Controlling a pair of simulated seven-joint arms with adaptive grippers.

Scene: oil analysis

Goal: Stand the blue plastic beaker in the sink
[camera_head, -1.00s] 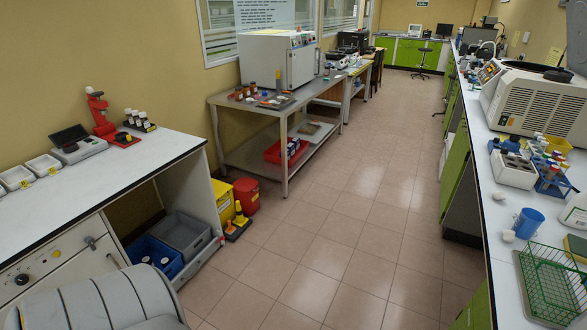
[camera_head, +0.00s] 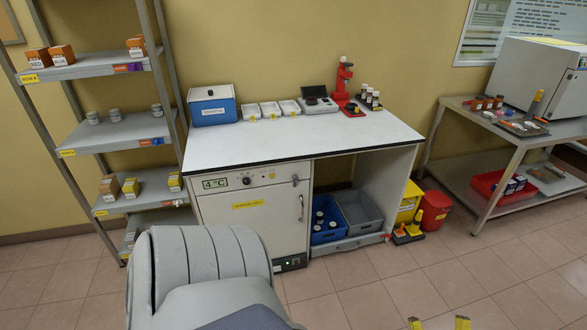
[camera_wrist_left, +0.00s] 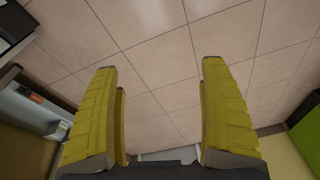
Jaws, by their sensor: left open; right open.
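The blue plastic beaker and the sink are not in view now. My right gripper (camera_head: 438,323) shows only as two yellow fingertips at the bottom edge of the head view, apart and with nothing between them. My left gripper (camera_wrist_left: 160,66) is open and empty in the left wrist view, its two yellow fingers wide apart over floor tiles.
A white bench (camera_head: 300,143) with trays, a red microscope (camera_head: 343,82) and a blue box (camera_head: 212,106) stands ahead. A shelf rack (camera_head: 100,140) is at left and a steel table (camera_head: 520,128) at right.

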